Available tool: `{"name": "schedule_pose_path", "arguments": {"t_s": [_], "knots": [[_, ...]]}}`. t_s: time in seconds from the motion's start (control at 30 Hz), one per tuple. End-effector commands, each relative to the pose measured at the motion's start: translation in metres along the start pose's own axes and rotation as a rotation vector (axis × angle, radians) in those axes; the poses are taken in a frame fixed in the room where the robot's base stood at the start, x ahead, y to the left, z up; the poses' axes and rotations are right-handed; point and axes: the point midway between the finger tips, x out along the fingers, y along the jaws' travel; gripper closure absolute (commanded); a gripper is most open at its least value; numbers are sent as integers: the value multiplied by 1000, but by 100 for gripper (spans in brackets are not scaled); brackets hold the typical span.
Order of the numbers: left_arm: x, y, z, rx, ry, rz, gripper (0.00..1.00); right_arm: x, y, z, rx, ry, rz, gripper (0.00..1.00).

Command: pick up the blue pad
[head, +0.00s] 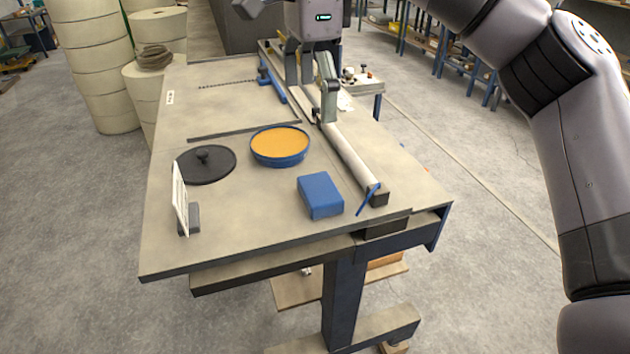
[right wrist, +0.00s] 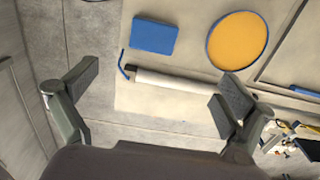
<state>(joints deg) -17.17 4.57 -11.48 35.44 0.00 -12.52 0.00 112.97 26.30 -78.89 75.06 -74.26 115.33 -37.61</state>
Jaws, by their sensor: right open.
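The blue pad (head: 320,195) is a flat rectangular block lying on the table near its front edge. It also shows in the right wrist view (right wrist: 153,36), at the top and beyond the fingertips. My right gripper (head: 309,92) is open and empty. It hangs over the right part of the table, farther back than the pad and apart from it. In the right wrist view its two fingers (right wrist: 158,88) are spread wide with nothing between them. My left gripper is not in view.
A round blue dish with orange content (head: 280,145) sits behind the pad. A black lidded disc (head: 205,164) and an upright white card (head: 180,199) are to the left. A white roller (head: 350,160) lies just right of the pad. The table front (head: 240,225) is bare.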

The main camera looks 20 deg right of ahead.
Motion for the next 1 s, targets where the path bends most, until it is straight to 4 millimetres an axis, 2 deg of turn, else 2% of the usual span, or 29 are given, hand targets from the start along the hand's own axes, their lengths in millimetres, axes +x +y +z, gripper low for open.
{"name": "schedule_pose_path", "arguments": {"t_s": [0.03,0.1,0.37,0.5,0.67,0.77,1.0], "knots": [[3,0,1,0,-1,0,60,15,1,0,-2,-3,6,2],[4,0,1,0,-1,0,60,31,1,0,-3,-3,8,2],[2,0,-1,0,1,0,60,83,1,0,-2,-4,6,2],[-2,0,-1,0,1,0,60,99,1,0,-1,-3,3,2],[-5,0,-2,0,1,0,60,108,1,-1,0,-4,2,2],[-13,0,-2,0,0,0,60,118,4,-5,1,-2,4,2],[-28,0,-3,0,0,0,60,152,8,-9,0,-3,3,2]]}}
